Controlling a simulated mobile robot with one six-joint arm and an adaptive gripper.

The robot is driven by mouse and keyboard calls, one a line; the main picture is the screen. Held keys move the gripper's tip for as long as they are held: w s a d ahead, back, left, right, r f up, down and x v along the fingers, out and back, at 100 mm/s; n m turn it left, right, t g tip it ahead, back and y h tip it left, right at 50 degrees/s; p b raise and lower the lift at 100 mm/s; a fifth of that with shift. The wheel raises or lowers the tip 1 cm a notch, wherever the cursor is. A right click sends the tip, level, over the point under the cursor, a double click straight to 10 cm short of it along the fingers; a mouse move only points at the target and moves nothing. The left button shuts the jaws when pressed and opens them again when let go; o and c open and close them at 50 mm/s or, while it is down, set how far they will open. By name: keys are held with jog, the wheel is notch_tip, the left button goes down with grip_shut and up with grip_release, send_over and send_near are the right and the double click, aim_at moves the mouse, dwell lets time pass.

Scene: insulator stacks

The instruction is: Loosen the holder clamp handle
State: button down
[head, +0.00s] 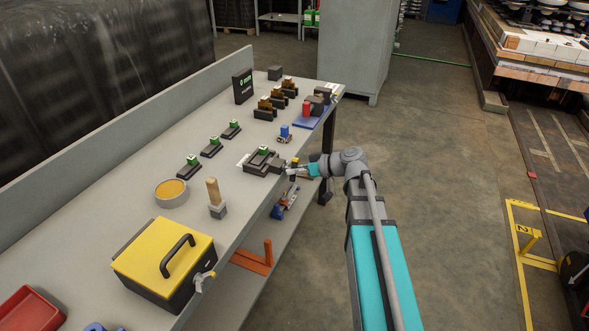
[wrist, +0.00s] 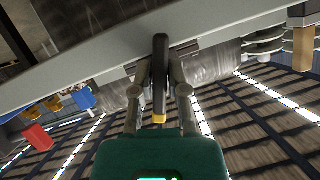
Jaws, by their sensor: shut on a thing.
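In the wrist view, the clamp handle (wrist: 160,70) is a dark upright bar with a yellow tip. My gripper (wrist: 160,98) has one finger on each side of this handle and is shut on it. In the head view the handle is too small to make out, and my gripper partly covers that end of the holder.
The grey bench (head: 140,178) bears a yellow-lidded box (head: 165,262), a wooden-handled tool (head: 215,198), a round tan-filled dish (head: 171,192), several small green-topped fixtures, and a small blue block (head: 285,132). A lower shelf carries tools. The floor (head: 440,170) right of my arm is open.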

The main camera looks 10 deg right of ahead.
jog(key=shift+n+t+h, duration=0.6)
jog(key=shift+n+t, duration=0.3)
jog(key=shift+n, duration=0.6)
jog(key=c, duration=0.7)
grip_release()
